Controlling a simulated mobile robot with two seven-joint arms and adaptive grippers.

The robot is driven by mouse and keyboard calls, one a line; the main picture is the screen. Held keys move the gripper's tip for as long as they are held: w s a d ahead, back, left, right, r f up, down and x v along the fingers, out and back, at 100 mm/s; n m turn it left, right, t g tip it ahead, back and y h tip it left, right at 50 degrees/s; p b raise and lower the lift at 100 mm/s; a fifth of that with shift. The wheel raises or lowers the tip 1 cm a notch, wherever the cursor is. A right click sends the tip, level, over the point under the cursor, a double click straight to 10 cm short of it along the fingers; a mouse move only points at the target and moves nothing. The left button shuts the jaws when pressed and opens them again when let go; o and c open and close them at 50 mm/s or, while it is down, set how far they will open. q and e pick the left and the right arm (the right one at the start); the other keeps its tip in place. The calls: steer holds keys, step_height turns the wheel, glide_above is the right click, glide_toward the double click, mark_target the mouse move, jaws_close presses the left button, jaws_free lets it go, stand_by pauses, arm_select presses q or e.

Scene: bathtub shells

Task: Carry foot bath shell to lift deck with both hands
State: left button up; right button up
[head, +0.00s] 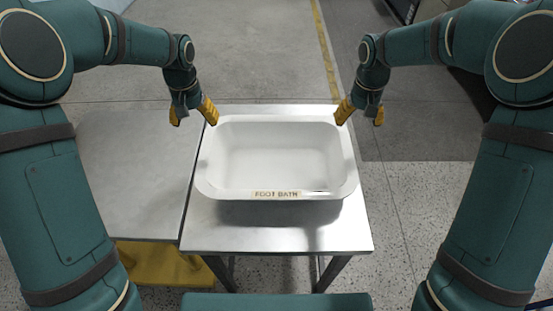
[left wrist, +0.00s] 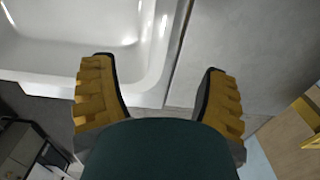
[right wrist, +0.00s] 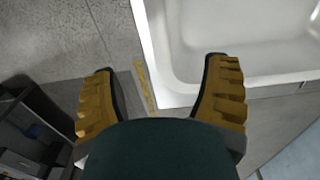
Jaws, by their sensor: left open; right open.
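The foot bath shell (head: 278,150) is a white, empty, open tub with rounded corners and a "FOOT BATH" label on its near side. It sits upright on a metal table (head: 275,238). My left gripper (head: 194,116) is open at its far left corner, and my right gripper (head: 361,114) is open at its far right corner. In the left wrist view the shell's rim (left wrist: 152,88) lies between the spread fingers. In the right wrist view the rim (right wrist: 172,97) also lies between the fingers. Whether any finger touches the shell cannot be told.
A flat grey deck (head: 130,185) adjoins the table on the left, with a yellow base (head: 165,265) below it; it appears to be the lift deck, and its top is clear. Open floor lies beyond, with a yellow line (head: 325,45). Dark equipment (head: 403,10) stands at the far right.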

mark_target(206, 152)
arm_select(q)
step_height(206, 152, down, 14)
arm_select(e)
step_height(206, 152, down, 14)
steer(key=shift+w+r, duration=0.1)
arm_select(q)
jaws_close()
arm_select(e)
jaws_close()
arm_select(q)
steer(key=shift+w, duration=0.1)
